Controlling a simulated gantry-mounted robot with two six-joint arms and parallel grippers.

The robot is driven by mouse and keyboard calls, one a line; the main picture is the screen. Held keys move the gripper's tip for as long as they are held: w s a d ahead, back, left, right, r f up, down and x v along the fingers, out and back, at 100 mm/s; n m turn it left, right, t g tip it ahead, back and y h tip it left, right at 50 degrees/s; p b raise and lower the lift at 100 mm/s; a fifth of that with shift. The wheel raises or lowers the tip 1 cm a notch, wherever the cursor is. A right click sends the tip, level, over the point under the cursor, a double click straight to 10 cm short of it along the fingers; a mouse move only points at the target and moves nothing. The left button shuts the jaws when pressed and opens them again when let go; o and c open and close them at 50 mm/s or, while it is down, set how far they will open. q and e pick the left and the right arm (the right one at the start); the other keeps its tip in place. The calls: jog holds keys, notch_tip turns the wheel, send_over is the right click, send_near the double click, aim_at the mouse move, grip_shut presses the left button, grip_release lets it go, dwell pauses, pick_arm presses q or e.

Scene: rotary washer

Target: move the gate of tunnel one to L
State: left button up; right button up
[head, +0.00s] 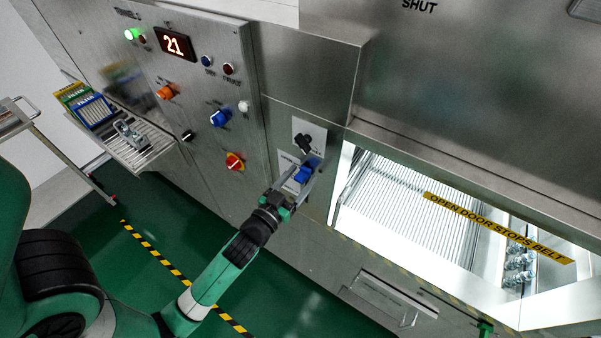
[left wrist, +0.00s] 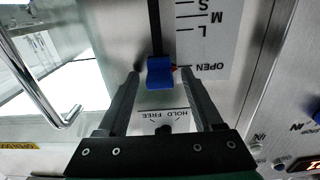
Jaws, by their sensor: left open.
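The gate's blue slider handle (left wrist: 159,73) sits on a vertical dark slot in the left wrist view. Its red pointer is at the OPEN mark (left wrist: 207,67). The L mark (left wrist: 204,31) is farther along the same plate, followed by M and S. My left gripper (left wrist: 160,78) is open, with a finger on each side of the handle and gaps visible. In the head view my left gripper (head: 302,172) is at the blue handle (head: 303,175), on the panel left of the lit opening. A black HOLD/FREE knob (left wrist: 165,129) is beside the slider. My right gripper is not seen.
The control panel (head: 200,95) has several knobs and a display reading 21. A shelf (head: 150,150) with filter packs is at left. The lit tunnel opening (head: 400,205) lies to the right, with a yellow strip across it. A bar handle (left wrist: 35,80) shows beside the slider plate.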

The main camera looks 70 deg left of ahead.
pick_arm(q)
jog(key=shift+w+a, duration=0.2)
jog(key=shift+w, duration=0.05)
grip_shut()
dwell(1.3)
